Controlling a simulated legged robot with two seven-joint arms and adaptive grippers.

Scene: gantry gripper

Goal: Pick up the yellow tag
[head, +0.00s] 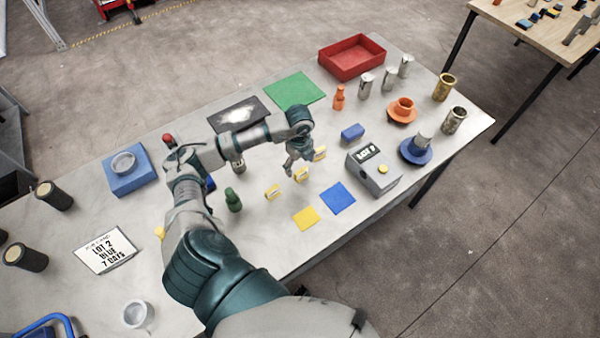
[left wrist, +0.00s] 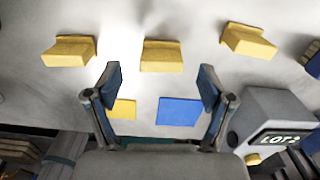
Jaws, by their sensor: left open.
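Three yellow tags stand in a row on the table. In the head view they are the near tag (head: 272,192), the middle tag (head: 301,175) and the far tag (head: 320,154). The left wrist view shows a left one (left wrist: 68,51), a centre one (left wrist: 162,56) and a right one (left wrist: 249,41). My left gripper (head: 290,168) is open and empty, pointing down beside the middle tag. In the left wrist view its spread fingertips (left wrist: 160,82) frame the space just below the centre tag, with no contact visible. My right gripper is not in view.
A yellow square (head: 306,217) and a blue square (head: 337,197) lie flat near the front edge. A grey box with a display (head: 375,175) stands to the right, a blue block (head: 352,133) behind it. A green bottle (head: 233,200) stands left of the tags.

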